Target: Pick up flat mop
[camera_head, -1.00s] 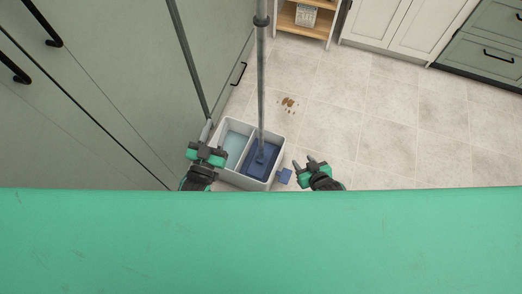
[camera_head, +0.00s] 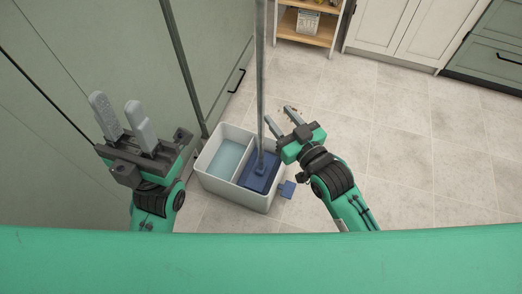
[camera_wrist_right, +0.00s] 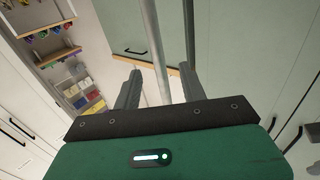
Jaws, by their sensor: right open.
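The flat mop stands nearly upright, its grey pole (camera_head: 261,75) rising out of the top of the head view and its blue head (camera_head: 260,172) in the right, blue compartment of the white bucket (camera_head: 247,202). My right gripper (camera_head: 280,117) is open just right of the pole, fingers pointing up and left. In the right wrist view the pole (camera_wrist_right: 152,45) appears between the two open fingers (camera_wrist_right: 160,85); I cannot tell whether it is within their reach. My left gripper (camera_head: 116,103) is open and empty, left of the bucket and high above the floor.
The bucket's left compartment (camera_head: 228,158) holds light blue water. Tiled floor (camera_head: 410,150) to the right is clear.

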